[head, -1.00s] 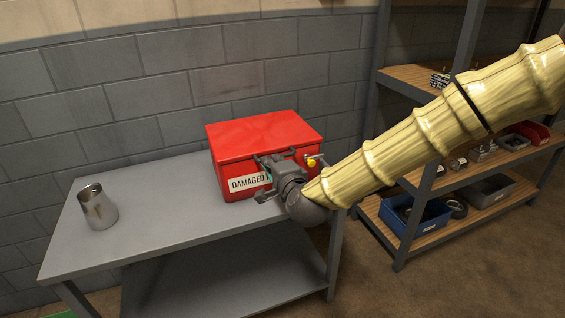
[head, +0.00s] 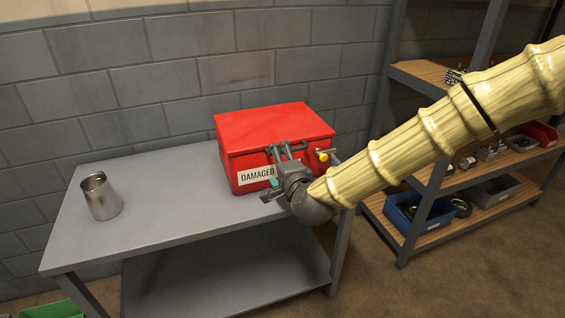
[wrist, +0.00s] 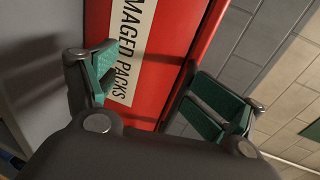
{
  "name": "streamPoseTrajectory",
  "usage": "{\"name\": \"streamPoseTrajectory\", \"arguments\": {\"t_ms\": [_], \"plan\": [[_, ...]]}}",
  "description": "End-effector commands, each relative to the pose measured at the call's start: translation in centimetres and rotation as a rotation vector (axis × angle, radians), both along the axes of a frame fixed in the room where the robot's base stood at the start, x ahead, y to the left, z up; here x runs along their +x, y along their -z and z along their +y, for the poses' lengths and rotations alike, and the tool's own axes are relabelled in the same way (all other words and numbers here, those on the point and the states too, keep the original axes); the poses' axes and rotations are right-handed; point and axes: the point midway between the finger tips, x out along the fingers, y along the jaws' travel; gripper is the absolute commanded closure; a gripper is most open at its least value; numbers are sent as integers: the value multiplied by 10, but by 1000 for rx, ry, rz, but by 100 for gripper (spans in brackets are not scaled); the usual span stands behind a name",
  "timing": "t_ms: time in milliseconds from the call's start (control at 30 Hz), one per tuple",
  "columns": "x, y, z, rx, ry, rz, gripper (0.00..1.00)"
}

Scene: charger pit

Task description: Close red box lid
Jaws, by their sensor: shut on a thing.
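The red box (head: 240,180) stands on the grey table, with a white "DAMAGED PACKS" label (head: 256,174) on its front. Its red lid (head: 275,125) looks flat and down on the box. My gripper (head: 281,168) is at the box front, right of the label, with one finger high by the lid's front edge and the other low. In the wrist view my gripper's green-padded fingers (wrist: 160,85) stand apart with the red front (wrist: 175,60) and label (wrist: 132,50) between and beyond them. The exact contact is hard to see.
A metal cup (head: 101,198) stands on the left of the grey table (head: 165,215). A yellow-ended fitting (head: 323,156) is at the box's right front. A shelf rack (head: 432,185) with a blue bin (head: 410,212) stands to the right. The table between cup and box is clear.

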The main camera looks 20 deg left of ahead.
Motion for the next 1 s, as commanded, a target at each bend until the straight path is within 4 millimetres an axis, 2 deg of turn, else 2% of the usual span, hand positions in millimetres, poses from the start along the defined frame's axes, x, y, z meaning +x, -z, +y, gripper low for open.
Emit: {"name": "streamPoseTrajectory", "arguments": {"t_ms": [67,133,167,233,667,833,1000], "plan": [[-3,1,-7,4,-5,8,38],[-2,-1,-12,9,-2,8,46],[-2,-2,-14,12,-1,7,51],[-1,-3,-17,15,1,6,68],[-3,-9,-19,21,1,0,68],[-18,-13,-31,21,-1,1,68],[-41,-19,-52,21,0,2,68]]}}
